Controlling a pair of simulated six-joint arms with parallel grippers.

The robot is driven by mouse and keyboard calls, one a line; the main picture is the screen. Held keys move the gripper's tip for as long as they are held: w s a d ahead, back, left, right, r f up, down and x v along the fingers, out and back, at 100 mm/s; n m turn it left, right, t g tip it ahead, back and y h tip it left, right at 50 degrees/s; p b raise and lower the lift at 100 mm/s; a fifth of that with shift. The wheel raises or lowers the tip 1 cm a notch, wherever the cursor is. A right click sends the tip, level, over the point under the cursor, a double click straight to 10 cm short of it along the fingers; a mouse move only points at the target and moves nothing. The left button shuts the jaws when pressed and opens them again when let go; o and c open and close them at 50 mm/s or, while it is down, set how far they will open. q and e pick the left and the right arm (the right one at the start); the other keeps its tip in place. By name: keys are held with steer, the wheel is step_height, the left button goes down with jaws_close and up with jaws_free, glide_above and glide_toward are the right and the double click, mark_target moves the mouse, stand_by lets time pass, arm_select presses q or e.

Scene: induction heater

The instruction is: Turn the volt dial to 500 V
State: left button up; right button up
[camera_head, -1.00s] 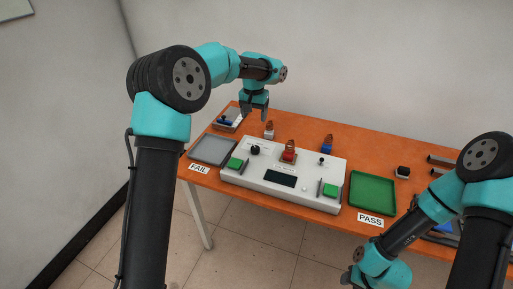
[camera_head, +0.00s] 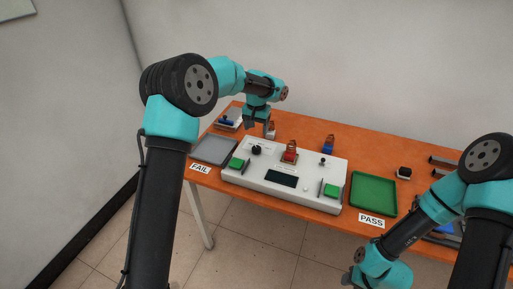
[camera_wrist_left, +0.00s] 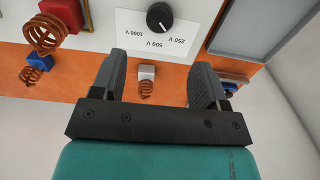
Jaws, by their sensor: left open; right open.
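The volt dial (camera_head: 256,150) is a black round knob on the white panel of the heater box (camera_head: 232,176). In the left wrist view the dial (camera_wrist_left: 160,17) sits at the top, with upside-down labels 1000 V, 500 V and 250 V beside it. I cannot tell surely which label its small light mark points at. My left gripper (camera_head: 259,133) is open above the table just behind the dial. In the wrist view its fingers (camera_wrist_left: 155,78) are apart and empty, and the dial is beyond them. My right gripper (camera_head: 350,280) is low at the bottom right, apart from the box.
A small coil on a white block (camera_wrist_left: 147,73) stands behind the box, seen between my left fingers. Red (camera_head: 290,152) and blue (camera_head: 329,145) coil pieces stand to the right. A grey tray (camera_head: 214,151) lies left and a green tray (camera_head: 373,193) right.

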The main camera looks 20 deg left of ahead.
mark_target(257, 147)
arm_select(q)
step_height(257, 147, down, 11)
steer(key=shift+r, duration=0.2)
stand_by(0.3)
steer(key=c, duration=0.9)
steer(key=shift+c, duration=0.2)
